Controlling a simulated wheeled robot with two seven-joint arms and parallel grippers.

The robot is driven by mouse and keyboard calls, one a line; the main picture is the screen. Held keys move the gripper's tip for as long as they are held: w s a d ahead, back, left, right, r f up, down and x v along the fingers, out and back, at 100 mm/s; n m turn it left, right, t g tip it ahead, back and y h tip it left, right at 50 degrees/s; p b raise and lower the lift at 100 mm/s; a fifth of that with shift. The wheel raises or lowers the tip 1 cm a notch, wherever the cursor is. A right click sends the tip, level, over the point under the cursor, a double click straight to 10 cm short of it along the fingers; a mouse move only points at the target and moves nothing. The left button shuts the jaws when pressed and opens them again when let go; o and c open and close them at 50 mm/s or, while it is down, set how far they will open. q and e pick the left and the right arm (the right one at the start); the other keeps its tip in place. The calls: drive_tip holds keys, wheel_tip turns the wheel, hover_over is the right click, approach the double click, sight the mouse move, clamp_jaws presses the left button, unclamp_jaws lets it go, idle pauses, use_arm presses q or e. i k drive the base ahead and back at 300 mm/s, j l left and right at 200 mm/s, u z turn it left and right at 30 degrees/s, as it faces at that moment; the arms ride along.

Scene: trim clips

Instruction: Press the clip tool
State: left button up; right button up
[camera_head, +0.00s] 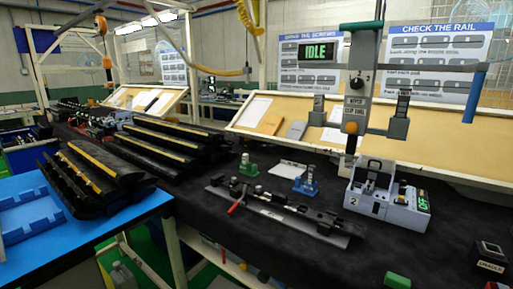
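A hanging grey tool (357,85) with a label on its lower body, too small to read surely, stands at the right of centre; I take it for the clip tool. Its display (318,51) reads IDLE in green. A round orange part sits low on its front, and a thin shaft hangs below that. Beneath it, a grey fixture (377,205) marked 2 stands on the dark bench, with a small green-lit display at its right end. Neither of my grippers is in view.
A long dark rail with a red lever (236,205) lies mid-bench. Small green (248,166) and blue (306,182) blocks stand behind it. Black trim parts (95,175) lie on the left. A black box (490,256) sits at right. The bench front between rail and box is mostly clear.

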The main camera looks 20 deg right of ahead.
sight(367, 37)
drive_tip(key=z, duration=1.3)
